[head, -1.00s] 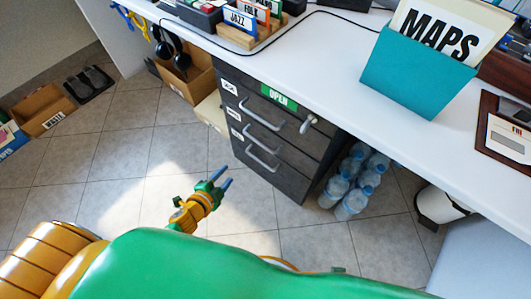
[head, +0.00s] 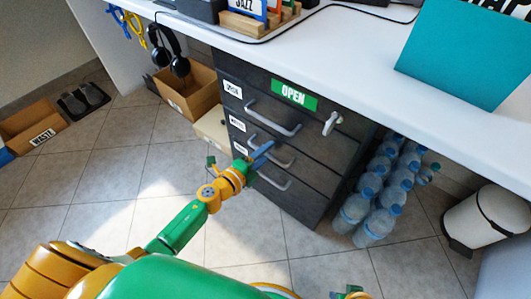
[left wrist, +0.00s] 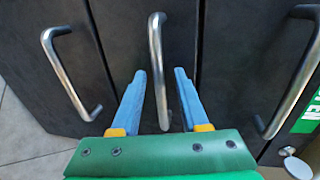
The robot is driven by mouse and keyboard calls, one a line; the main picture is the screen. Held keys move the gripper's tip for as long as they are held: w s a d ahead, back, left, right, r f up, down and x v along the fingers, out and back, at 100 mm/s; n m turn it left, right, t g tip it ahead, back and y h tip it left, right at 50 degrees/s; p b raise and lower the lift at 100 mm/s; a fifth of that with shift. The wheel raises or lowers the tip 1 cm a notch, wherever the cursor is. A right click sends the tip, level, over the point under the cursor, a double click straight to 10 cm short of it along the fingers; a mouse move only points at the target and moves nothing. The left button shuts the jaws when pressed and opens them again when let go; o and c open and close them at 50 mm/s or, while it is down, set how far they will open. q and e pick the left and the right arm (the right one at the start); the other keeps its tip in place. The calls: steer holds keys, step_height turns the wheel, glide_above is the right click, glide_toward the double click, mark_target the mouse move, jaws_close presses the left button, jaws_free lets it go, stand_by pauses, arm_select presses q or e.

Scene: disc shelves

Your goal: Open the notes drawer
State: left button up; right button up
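The dark grey drawer cabinet (head: 345,155) stands under the white desk, with three drawers and metal bar handles. Small white labels sit at the drawers' left ends; I cannot read them surely. My left gripper (head: 262,156) is at the middle drawer's handle (head: 284,161). In the left wrist view the blue fingers (left wrist: 160,74) are apart, one on each side of the middle handle (left wrist: 156,40), not closed on it. The top handle (head: 272,118) and bottom handle (head: 268,181) are free. All drawers look shut. My right gripper is not clearly visible.
A green OPEN sign (head: 294,95) and a silver knob (head: 332,122) are on the cabinet's top part. Water bottles (head: 375,210) stand right of it, a white bin (head: 488,218) farther right. A cardboard box (head: 190,95) is to its left. The floor in front is mostly clear.

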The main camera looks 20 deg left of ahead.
arm_select(q)
jaws_close()
stand_by(1.3)
